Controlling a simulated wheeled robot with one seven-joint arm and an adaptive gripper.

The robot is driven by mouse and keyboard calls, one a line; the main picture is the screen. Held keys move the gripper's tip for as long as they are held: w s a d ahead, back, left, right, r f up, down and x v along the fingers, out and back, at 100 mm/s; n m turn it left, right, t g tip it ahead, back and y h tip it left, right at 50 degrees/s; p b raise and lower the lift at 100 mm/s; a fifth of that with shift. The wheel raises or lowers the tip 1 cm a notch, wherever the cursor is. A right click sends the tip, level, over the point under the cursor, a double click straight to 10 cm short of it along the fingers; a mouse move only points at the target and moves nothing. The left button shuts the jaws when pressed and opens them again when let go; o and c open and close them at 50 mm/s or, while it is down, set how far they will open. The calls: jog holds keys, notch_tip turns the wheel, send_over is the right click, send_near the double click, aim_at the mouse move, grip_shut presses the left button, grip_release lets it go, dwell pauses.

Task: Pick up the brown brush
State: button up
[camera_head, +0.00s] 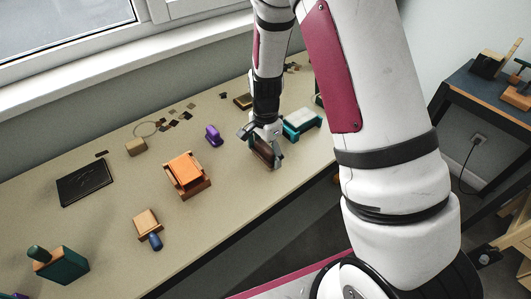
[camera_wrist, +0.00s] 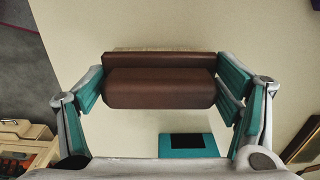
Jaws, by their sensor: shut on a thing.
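The brown brush (camera_head: 265,154) is between the fingers of my gripper (camera_head: 262,147), over the right part of the table in the head view. In the wrist view the brush (camera_wrist: 160,88) is a brown block with a ridge along one long side and a paler strip behind it. The teal finger pads of my gripper (camera_wrist: 162,92) close on its two short ends. I cannot tell whether its underside touches the table.
A teal block with a pale top (camera_head: 302,122) stands close to the right of my gripper. An orange box (camera_head: 186,174), a purple piece (camera_head: 213,136) and a black plate (camera_head: 85,183) lie leftward on the table (camera_head: 110,210). The tabletop in front of the brush is clear.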

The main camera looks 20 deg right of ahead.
aim_at(266, 147)
jog(key=shift+w+r, duration=0.1)
jog(key=shift+r, duration=0.4)
jog(key=shift+s+r, duration=0.25)
jog(key=shift+r, duration=0.85)
jog(key=s+r+p, duration=0.1)
jog(key=s, duration=1.4)
jog(key=shift+s+d, duration=0.35)
jog(key=shift+d, duration=0.1)
jog(key=shift+r, duration=0.1)
jog(key=o, duration=0.6)
jog(key=c, duration=0.4)
jog(key=shift+w, duration=0.15)
jog(key=shift+c, duration=0.2)
